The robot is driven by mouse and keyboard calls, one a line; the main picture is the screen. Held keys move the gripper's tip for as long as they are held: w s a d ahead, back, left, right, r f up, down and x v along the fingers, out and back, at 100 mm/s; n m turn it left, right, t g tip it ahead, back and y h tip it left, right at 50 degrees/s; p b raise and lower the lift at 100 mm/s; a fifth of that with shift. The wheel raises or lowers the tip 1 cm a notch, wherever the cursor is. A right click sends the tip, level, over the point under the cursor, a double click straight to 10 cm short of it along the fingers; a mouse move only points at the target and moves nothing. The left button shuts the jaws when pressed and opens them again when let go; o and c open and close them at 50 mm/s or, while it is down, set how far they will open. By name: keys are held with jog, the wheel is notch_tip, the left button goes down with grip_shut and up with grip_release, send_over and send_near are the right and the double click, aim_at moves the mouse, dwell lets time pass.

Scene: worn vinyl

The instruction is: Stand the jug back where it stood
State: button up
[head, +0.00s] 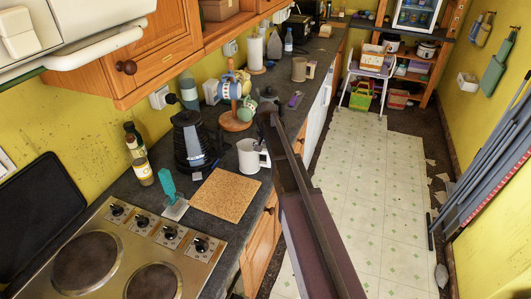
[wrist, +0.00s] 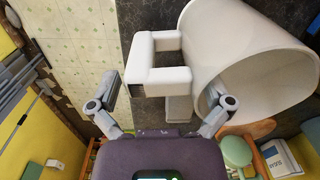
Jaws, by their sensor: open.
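The jug is a white vessel (head: 252,157) with a handle on its right. It stands upright on the dark worktop, by the far right corner of the cork mat (head: 228,194). In the wrist view the jug (wrist: 262,75) fills the upper right, mouth toward the camera. Its blocky handle (wrist: 160,46) lies between the spread fingers of my gripper (wrist: 163,92). My gripper is open, the left finger clear of the handle, the right finger in front of the jug's side. I cannot tell whether it touches. In the head view my dark arm hides my fingertips.
A black kettle (head: 190,140) and a wooden mug tree (head: 236,118) stand behind the jug. A beige jug (head: 300,68) stands farther along.

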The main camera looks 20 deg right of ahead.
jog(key=shift+r+p, duration=0.4)
jog(key=shift+r, duration=0.05)
jog(key=shift+r+p, duration=3.5)
jog(key=shift+r, duration=0.1)
jog(key=s+a+f+n+b, duration=0.1)
jog(key=s+a+n, duration=0.1)
jog(key=s, duration=0.6)
jog(key=s+a+f+n+b, duration=0.1)
jog(key=s+f+n+b, duration=0.1)
jog(key=s, duration=0.7)
jog(key=s+a+f+n+b, duration=0.1)
jog(key=s+a+f+b, duration=0.1)
jog(key=s, duration=0.6)
jog(key=shift+s+a+f+n, duration=0.25)
jog(key=shift+s+a+n, duration=0.1)
jog(key=shift+s+n, duration=0.05)
